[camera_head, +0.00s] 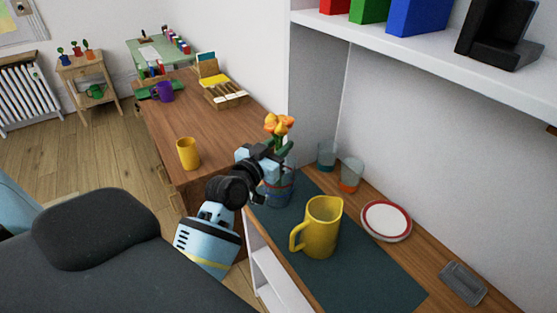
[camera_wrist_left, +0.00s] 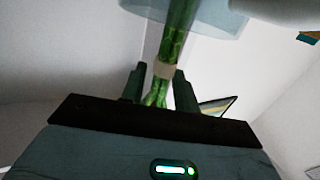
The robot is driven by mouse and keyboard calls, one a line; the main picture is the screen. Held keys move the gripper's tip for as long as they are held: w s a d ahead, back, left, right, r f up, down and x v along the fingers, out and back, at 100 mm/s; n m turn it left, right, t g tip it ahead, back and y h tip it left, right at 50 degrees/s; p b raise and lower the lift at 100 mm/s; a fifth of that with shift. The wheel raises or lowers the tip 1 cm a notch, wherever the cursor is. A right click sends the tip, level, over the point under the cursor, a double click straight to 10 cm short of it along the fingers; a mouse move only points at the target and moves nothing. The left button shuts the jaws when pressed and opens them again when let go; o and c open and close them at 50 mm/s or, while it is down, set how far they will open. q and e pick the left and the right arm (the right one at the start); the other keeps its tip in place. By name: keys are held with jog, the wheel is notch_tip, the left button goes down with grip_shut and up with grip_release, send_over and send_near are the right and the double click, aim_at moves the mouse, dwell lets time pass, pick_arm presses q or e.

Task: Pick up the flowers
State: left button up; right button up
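The flowers (camera_head: 279,123) have orange blooms on green stems and stand upright at the glass vase (camera_head: 279,190) on the dark mat. My left gripper (camera_head: 270,157) is at the stems, just below the blooms and above the vase. In the left wrist view the stems (camera_wrist_left: 165,72), with a pale band, lie between the two close-set fingers (camera_wrist_left: 160,88), which appear shut on them. A see-through bluish vessel shows at the top of that view around the stems. My right gripper is out of view.
A yellow jug (camera_head: 322,228) stands close by on the dark mat (camera_head: 372,278). Two glasses (camera_head: 350,176) and a red-rimmed plate (camera_head: 386,221) are along the wall. A shelf (camera_head: 400,45) overhangs at the right. A yellow cup (camera_head: 188,154) stands on the wooden desk (camera_head: 225,130).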

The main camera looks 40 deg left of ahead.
pick_arm(q)
grip_shut()
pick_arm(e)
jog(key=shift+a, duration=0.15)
pick_arm(q)
jog(key=shift+r, duration=0.1)
